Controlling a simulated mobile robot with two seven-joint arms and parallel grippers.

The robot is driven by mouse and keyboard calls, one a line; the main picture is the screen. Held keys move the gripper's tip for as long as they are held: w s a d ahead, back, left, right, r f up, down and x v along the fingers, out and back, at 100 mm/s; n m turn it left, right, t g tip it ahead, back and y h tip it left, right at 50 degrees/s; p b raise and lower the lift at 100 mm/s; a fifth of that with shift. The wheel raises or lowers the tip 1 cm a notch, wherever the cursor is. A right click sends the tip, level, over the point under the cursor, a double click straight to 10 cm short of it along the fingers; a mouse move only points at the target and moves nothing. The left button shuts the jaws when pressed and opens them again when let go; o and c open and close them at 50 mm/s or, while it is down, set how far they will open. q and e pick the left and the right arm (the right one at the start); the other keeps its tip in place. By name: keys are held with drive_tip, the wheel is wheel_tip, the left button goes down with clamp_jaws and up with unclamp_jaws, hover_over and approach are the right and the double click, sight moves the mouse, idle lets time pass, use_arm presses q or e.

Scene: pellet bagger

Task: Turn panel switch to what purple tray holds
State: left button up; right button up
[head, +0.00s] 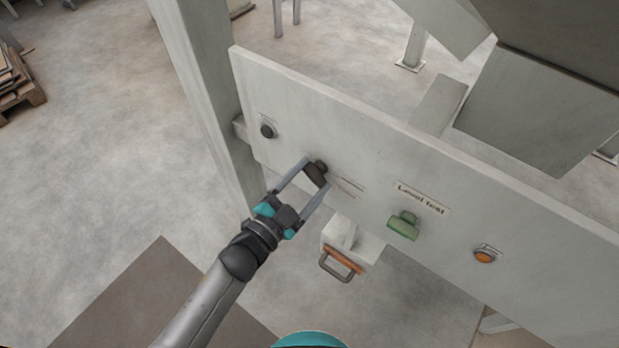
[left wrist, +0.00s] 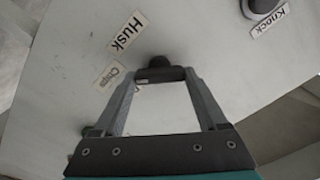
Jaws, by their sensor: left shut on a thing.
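The panel switch (head: 320,165) is a dark knob on the pale grey panel (head: 370,140). My left gripper (head: 315,176) is shut on the switch, with a finger on each side. In the left wrist view the dark switch (left wrist: 159,63) shows just beyond the fingertips. A "Husk" label (left wrist: 127,32) lies to its upper left and a "Chips" label (left wrist: 113,74) to its left. I cannot tell which label the switch points at. The purple tray and my right gripper are not in view.
A black knob (head: 268,130) is left of the switch. A green knob (head: 404,225) under a label and an orange button (head: 485,254) are to its right. A box with a brown handle (head: 341,262) is below the panel. A grey post (head: 200,90) stands at the panel's left end.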

use_arm(q)
drive_tip(key=shift+m, duration=0.6)
drive_tip(key=o, duration=1.3)
drive_tip(key=v, duration=1.5)
drive_tip(key=shift+s, duration=0.15)
